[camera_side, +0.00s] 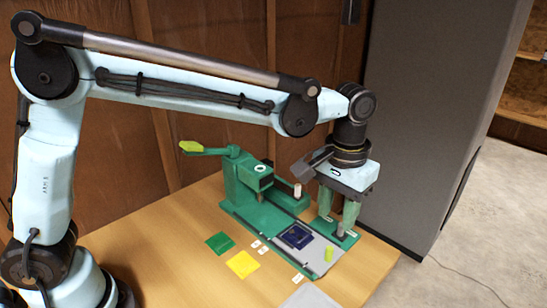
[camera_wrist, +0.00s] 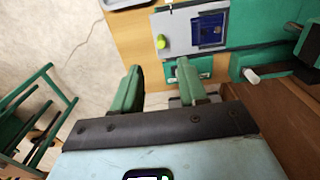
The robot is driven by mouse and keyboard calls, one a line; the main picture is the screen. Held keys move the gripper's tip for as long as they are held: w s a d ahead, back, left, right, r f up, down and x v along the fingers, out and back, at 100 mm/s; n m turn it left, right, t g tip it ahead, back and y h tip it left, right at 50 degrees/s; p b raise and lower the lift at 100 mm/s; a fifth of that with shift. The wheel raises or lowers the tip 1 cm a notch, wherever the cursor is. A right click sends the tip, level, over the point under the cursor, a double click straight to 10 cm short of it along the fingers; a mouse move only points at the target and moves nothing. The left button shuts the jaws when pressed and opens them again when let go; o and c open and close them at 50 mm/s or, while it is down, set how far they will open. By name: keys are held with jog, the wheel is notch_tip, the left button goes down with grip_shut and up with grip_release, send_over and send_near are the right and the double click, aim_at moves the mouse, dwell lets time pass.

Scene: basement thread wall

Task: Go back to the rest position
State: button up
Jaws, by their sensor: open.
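My gripper (camera_side: 334,219) points down at the right end of the green fixture, its two green fingers apart. In the wrist view, my gripper (camera_wrist: 158,68) has no object held between its fingers. The right finger overlaps a green plate (camera_wrist: 204,66) in that view; I cannot tell whether they touch. In the side view, a short grey post (camera_side: 340,230) shows by the fingertips, partly hidden.
A green press (camera_side: 245,185) with a lime-handled lever (camera_side: 190,147) stands on the wooden table (camera_side: 165,245). A blue square part (camera_side: 297,236) and lime cylinder (camera_side: 329,254) sit on its grey plate. A grey cabinet (camera_side: 425,120) stands close behind my gripper.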

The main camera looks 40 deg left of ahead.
jog(key=shift+a, duration=0.1)
jog(key=s+a+t, duration=0.3)
jog(key=s+a, duration=0.2)
jog(key=a, duration=0.4)
jog(key=s+a+t, duration=0.4)
jog(key=s+a, duration=0.2)
jog(key=a, duration=0.4)
jog(key=shift+r, duration=0.4)
